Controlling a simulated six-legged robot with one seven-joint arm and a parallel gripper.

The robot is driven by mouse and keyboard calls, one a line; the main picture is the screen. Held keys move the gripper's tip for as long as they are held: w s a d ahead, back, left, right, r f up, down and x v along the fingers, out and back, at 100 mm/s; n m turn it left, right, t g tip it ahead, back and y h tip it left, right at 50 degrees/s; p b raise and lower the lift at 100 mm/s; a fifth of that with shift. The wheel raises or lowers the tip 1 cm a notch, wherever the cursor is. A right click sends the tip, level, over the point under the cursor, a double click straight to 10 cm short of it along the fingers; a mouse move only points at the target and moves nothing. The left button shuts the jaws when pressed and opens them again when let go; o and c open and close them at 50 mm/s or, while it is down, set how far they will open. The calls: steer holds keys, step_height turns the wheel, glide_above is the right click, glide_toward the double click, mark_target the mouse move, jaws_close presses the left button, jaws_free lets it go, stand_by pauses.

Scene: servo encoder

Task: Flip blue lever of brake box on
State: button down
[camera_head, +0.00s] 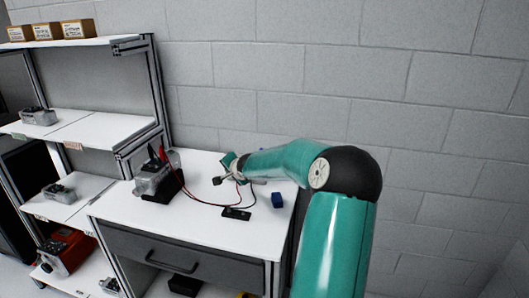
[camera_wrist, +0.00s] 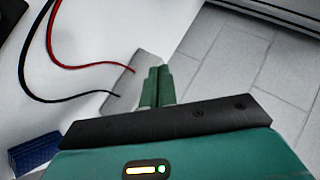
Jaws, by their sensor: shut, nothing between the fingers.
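My gripper (camera_head: 229,167) is over the far part of the white table in the head view, small and partly hidden by my teal arm. In the wrist view its two green fingers (camera_wrist: 157,86) are together with nothing between them. A flat black box (camera_head: 236,213) with red and black wires lies on the table, nearer the front than my gripper. It may be the brake box, but I cannot make out a blue lever on it. A small blue block (camera_head: 277,199) lies to its right; a blue ribbed thing (camera_wrist: 34,152) shows at the lower left of the wrist view.
A dark battery-like unit (camera_head: 160,180) with red and black clamps stands at the table's left. Red and black cables (camera_wrist: 72,66) loop across the white surface. A grey plate (camera_wrist: 120,84) is behind my fingers. Shelves (camera_head: 85,130) stand left; a block wall is behind.

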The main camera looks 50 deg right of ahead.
steer(key=s+d+m+t+h, duration=0.1)
steer(key=s+d+m, duration=0.3)
steer(key=d, duration=0.6)
steer(key=s+d+m+t+h, duration=0.2)
steer(key=s+d+m, duration=0.2)
steer(key=s+d, duration=0.3)
steer(key=d, duration=0.3)
steer(key=shift+s+r+t, duration=0.2)
steer(key=shift+r+t, duration=0.05)
steer(key=shift+t, duration=0.05)
steer(key=shift+w+d+f, duration=0.15)
steer(key=shift+w, duration=1.4)
steer(key=shift+w+d+f, duration=0.1)
steer(key=shift+w+f, duration=0.1)
steer(key=shift+w, duration=1.4)
steer(key=shift+w+d+f, duration=0.15)
steer(key=shift+w, duration=1.4)
